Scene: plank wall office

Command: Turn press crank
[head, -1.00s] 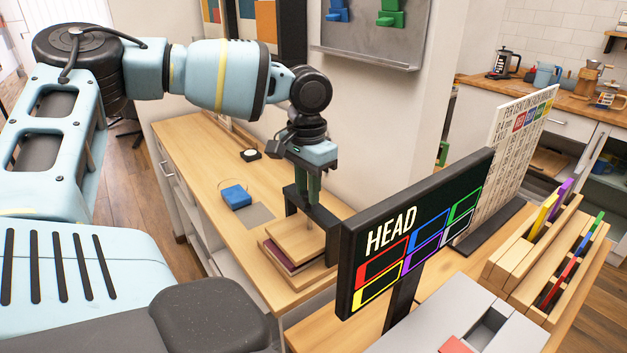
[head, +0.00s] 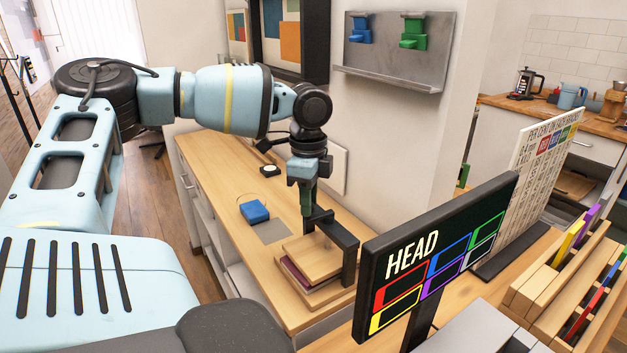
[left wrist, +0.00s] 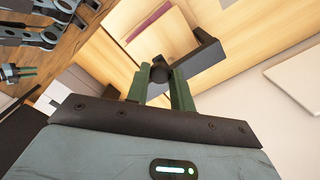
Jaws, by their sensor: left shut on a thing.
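The press stands on the wooden counter, with wooden plates (head: 308,262) over a dark red layer and a black frame (head: 349,262) at its right side. The press crank has a round dark knob (left wrist: 161,72), seen in the left wrist view between green fingers. My left gripper (head: 306,208) is shut on that knob, above the left side of the press; it also fills the lower part of the left wrist view (left wrist: 164,90). A black bar (left wrist: 200,60) of the press shows beyond the fingers. The crank's shaft is mostly hidden.
A blue block (head: 254,211) lies on the counter (head: 225,170) near a grey patch, with a small black round device (head: 269,170) behind. The HEAD sign (head: 435,255) stands close in front on the right.

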